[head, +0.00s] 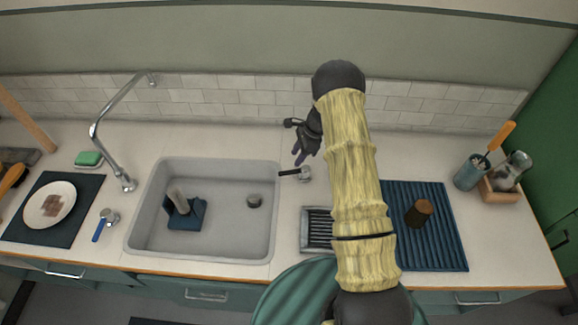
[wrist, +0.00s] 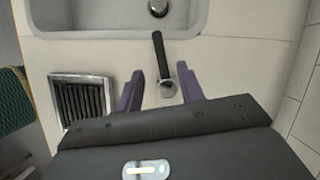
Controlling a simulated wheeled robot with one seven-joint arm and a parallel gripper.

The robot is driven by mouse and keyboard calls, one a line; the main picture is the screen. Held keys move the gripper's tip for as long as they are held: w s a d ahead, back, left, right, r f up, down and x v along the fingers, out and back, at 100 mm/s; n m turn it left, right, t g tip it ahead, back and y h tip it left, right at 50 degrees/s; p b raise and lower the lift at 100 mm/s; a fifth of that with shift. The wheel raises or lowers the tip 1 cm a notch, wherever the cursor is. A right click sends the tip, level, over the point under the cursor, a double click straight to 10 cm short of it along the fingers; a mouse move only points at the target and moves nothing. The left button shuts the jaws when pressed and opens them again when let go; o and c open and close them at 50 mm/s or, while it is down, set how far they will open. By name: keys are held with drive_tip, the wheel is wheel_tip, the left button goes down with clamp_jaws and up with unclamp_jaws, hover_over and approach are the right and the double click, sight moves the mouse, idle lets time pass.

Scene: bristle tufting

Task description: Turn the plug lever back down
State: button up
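The plug lever (head: 290,173) has a black handle and a round chrome base on the counter just right of the sink. Its handle points left, toward the sink rim. In the wrist view the lever (wrist: 160,52) points up the picture toward the sink, its chrome base (wrist: 168,88) near the fingertips. My gripper (head: 299,156) is just behind the lever in the head view. In the wrist view my gripper (wrist: 160,80) is open, its purple fingers apart on either side of the chrome base, with nothing held. The drain plug (head: 254,201) is in the sink floor.
The grey sink (head: 150,235) holds a blue caddy (head: 186,213). A chrome tap (head: 108,113) and a blue-handled lever (head: 105,222) stand left. A ribbed grate (head: 316,232) lies in front of the plug lever. A dark mat (head: 440,240) with a brown cup (head: 419,212) is to the right.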

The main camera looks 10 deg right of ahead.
sight(287, 171)
drive_tip(key=p+x, duration=0.2)
drive_tip(key=x, duration=0.6)
clamp_jaws()
